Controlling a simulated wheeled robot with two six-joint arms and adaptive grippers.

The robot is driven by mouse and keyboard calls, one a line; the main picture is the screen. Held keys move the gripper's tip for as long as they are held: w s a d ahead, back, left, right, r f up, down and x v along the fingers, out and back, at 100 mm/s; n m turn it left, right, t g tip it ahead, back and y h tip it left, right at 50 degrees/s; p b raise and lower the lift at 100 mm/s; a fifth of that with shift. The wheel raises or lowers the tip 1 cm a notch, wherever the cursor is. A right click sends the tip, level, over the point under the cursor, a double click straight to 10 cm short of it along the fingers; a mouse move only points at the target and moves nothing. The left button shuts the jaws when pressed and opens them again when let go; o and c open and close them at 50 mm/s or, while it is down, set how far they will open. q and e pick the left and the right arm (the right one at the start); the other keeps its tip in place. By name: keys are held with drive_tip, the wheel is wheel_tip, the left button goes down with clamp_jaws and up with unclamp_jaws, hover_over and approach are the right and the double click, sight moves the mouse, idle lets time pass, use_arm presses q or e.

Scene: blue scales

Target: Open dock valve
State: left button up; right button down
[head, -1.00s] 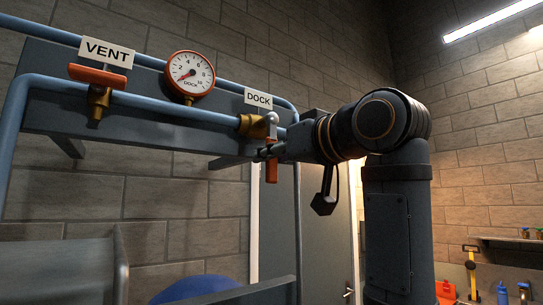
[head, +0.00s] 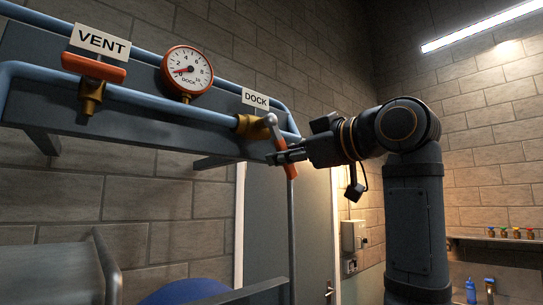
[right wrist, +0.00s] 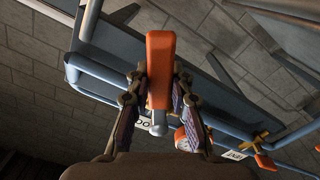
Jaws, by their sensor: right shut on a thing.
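The dock valve (head: 250,126) is a brass body on the blue pipe, below the DOCK label (head: 255,98). Its orange lever (head: 291,172) hangs from a grey pivot, tilted with its lower end to the right. My right gripper (head: 285,157) is shut on the lever, and its fingers hide part of it. In the right wrist view the orange lever (right wrist: 160,60) stands between the two fingers. The round DOCK gauge (head: 188,71) is to the left of the valve. My left gripper is not in view.
The VENT valve with its orange handle (head: 93,68) is on the same pipe at left, under the VENT label (head: 100,41). A blue backing panel (head: 50,110) and blue pipes surround the valves. A grey door (head: 262,215) stands behind.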

drive_tip(key=n, duration=0.1)
drive_tip(key=d+r+n+p, duration=0.1)
drive_tip(key=shift+w+r+n, duration=0.2)
drive_tip(key=shift+w+n, duration=0.2)
drive_tip(key=n, duration=0.1)
drive_tip(key=d+r+n+p, duration=0.1)
drive_tip(key=shift+w+r+n, duration=0.2)
drive_tip(key=shift+w+n, duration=0.1)
drive_tip(key=shift+n, duration=0.1)
drive_tip(key=n, duration=0.1)
drive_tip(key=r+n+p, duration=0.2)
drive_tip(key=n, duration=0.1)
drive_tip(key=shift+w+d, duration=0.3)
drive_tip(key=shift+d, duration=0.05)
drive_tip(key=shift+r+n+p, duration=0.65)
drive_tip(key=shift+n+p, duration=0.2)
drive_tip(key=shift+n, duration=0.35)
drive_tip(key=c, duration=1.2)
unclamp_jaws()
drive_tip(key=shift+o, duration=0.2)
drive_tip(key=shift+d, duration=0.1)
